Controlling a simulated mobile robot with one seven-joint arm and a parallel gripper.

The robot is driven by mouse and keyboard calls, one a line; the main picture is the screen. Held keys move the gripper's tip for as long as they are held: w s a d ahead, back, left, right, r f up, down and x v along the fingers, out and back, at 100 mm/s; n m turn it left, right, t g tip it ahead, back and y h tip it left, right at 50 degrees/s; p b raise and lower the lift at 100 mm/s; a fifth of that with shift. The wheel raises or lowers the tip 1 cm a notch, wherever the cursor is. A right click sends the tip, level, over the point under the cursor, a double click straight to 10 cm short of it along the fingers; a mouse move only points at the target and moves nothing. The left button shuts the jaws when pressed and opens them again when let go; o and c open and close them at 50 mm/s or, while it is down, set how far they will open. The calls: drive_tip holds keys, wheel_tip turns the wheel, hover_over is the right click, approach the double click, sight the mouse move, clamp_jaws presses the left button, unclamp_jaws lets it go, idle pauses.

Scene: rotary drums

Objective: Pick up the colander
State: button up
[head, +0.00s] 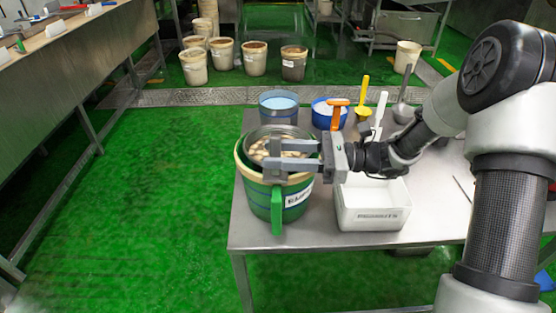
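The colander (262,133) looks like a round grey metal bowl with tan, rounded pieces in it. It sits in the mouth of a green bucket (255,193) with a pale rim and a white label, at the table's left front. My gripper (268,158) reaches in from the right, over the colander. Its two grey fingers are spread apart, with tan pieces showing between them. The fingers hide part of the colander's rim and front. I cannot tell whether they touch it.
A white bin (373,218) stands right of the bucket on the steel table (430,225). Behind are two blue tubs (278,108), upright orange (337,103), yellow and white-handled tools, and a metal ladle (403,112). Green floor lies left; several pale buckets (254,60) stand farther back.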

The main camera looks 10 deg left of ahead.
drive_tip(key=a, duration=0.4)
drive_tip(key=shift+s+a, duration=0.3)
drive_tip(key=shift+c, duration=0.3)
clamp_jaws()
idle(0.8)
drive_tip(key=shift+r, duration=0.1)
